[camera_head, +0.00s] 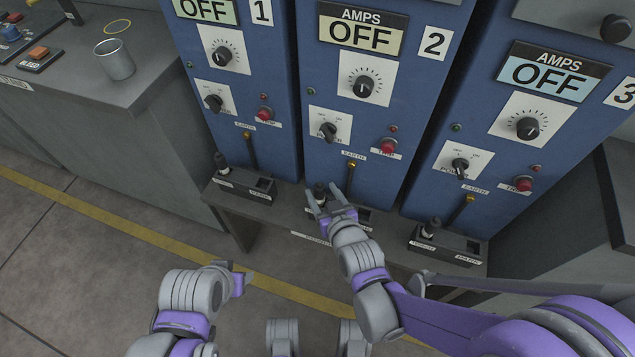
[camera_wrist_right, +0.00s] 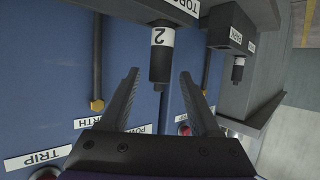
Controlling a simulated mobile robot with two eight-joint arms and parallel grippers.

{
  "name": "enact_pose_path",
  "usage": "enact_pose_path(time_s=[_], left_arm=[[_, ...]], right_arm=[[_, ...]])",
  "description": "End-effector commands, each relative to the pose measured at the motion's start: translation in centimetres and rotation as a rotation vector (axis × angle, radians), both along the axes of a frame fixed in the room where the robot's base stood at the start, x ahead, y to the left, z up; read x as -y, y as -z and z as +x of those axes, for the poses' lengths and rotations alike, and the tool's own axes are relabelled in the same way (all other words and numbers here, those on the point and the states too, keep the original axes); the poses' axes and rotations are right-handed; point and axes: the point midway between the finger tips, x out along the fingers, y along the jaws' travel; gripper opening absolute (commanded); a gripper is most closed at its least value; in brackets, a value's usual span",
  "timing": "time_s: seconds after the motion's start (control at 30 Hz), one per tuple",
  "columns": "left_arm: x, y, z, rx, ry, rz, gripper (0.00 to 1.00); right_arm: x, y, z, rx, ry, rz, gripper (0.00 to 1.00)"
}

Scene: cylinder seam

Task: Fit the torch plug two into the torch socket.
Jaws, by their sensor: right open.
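Torch plug two (camera_wrist_right: 159,62) is a black cylinder with a white band marked 2. In the right wrist view it stands out of a dark box (camera_wrist_right: 130,14) with a label reading TORCH, partly cut off. In the head view the plug (camera_head: 319,188) is at the front of cabinet 2, largely behind my right gripper (camera_head: 323,198). My right gripper (camera_wrist_right: 159,76) is open, its fingertips on either side of the plug's free end with gaps visible. I cannot tell which opening is the torch socket. My left gripper (camera_head: 236,276) is low at the left, its fingers unclear.
Cabinets 1 (camera_head: 260,60) and 3 (camera_head: 460,140) flank cabinet 2 (camera_head: 345,90); each has its own plug box (camera_head: 240,182) (camera_head: 446,243) in front. Brass-ended earth rods (camera_head: 350,178) stand close by. A grey bench (camera_head: 110,85) with a metal cup (camera_head: 118,63) is at the left.

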Motion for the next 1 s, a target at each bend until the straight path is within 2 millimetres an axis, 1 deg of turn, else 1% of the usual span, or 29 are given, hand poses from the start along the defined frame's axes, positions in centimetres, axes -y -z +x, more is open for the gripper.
enact_pose_path(time_s=[0.03, 0.1, 0.2, 0.3, 0.43, 0.67, 0.77, 0.87, 0.97, 1.0], left_arm=[[0.0, -0.4, -0.1, 0.001, 0.000, 0.000, 0.50], [0.0, -0.8, -0.1, 0.003, 0.000, 0.000, 0.50], [0.0, -1.1, -0.1, 0.004, 0.000, 0.000, 0.50], [0.0, -1.4, -0.2, 0.005, 0.000, 0.000, 0.50], [0.0, -1.6, -0.2, 0.005, 0.000, 0.000, 0.50], [0.0, -1.5, -0.2, 0.005, 0.000, 0.000, 0.50], [0.0, -1.5, -0.2, 0.005, 0.000, 0.000, 0.50], [0.0, -1.5, -0.2, 0.005, 0.000, 0.000, 0.50], [0.0, -1.5, -0.2, 0.005, 0.000, 0.000, 0.50], [0.0, -1.5, -0.2, 0.005, 0.000, 0.000, 0.50]], right_arm=[[0.4, -0.7, -1.2, 0.001, 0.000, 0.000, 0.63], [0.9, -1.2, -2.4, 0.000, 0.001, -0.001, 0.63], [1.5, -1.9, -3.9, 0.000, 0.001, -0.001, 0.63], [1.9, -2.3, -5.0, 0.000, 0.000, 0.000, 0.63], [2.1, -2.5, -5.7, 0.000, 0.000, -0.001, 0.63], [2.4, -2.5, -5.8, -0.009, 0.004, -0.004, 0.63], [3.8, -2.2, -6.2, -0.068, 0.027, -0.021, 0.63], [6.5, -1.8, -7.4, -0.186, 0.075, -0.054, 0.63], [9.9, -1.3, -9.7, -0.342, 0.140, -0.089, 0.63], [11.2, -1.2, -10.9, -0.404, 0.167, -0.100, 0.63]])
